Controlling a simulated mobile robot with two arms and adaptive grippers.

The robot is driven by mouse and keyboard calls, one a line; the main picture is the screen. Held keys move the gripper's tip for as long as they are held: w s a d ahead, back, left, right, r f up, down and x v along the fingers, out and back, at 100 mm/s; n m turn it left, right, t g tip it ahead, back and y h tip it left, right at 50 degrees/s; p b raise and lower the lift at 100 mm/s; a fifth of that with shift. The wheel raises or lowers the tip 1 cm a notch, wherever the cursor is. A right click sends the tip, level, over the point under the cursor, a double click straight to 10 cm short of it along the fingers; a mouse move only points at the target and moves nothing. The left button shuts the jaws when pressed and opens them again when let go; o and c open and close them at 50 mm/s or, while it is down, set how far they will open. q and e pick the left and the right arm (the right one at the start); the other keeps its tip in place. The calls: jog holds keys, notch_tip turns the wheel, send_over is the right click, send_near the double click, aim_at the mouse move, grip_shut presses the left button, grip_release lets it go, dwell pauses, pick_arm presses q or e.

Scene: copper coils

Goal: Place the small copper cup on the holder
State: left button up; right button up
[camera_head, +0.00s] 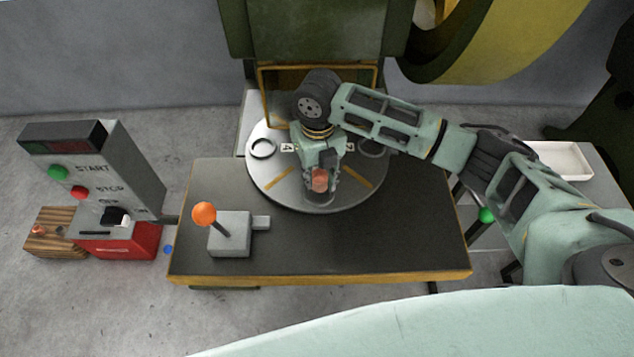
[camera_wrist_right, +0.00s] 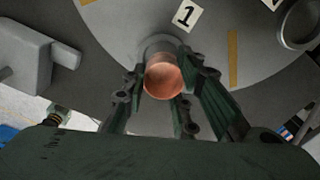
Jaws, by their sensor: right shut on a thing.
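The small copper cup (camera_head: 320,180) is between the fingers of my right gripper (camera_head: 321,183), over the front part of the round grey disc (camera_head: 270,188). My right gripper (camera_wrist_right: 158,88) is shut on the cup (camera_wrist_right: 164,77), which shows its round copper end in the right wrist view. A grey ring-shaped holder (camera_wrist_right: 160,42) shows right behind the cup, near the label "1". I cannot tell whether the cup touches it. Another ring holder (camera_head: 263,148) is at the disc's left. My left gripper is not in view.
A lever with an orange ball (camera_head: 204,214) stands on the dark table (camera_head: 360,245) at the left front. A control box (camera_head: 90,175) with buttons is farther left. The green press (camera_head: 310,30) rises behind the disc. A white tray (camera_head: 562,160) is at the right.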

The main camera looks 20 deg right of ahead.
aim_at(317, 185)
jog(key=shift+f, duration=2.05)
jog(key=shift+f, duration=0.1)
jog(key=o, duration=1.1)
notch_tip(317, 185, up, 12)
jog(key=shift+a, duration=0.1)
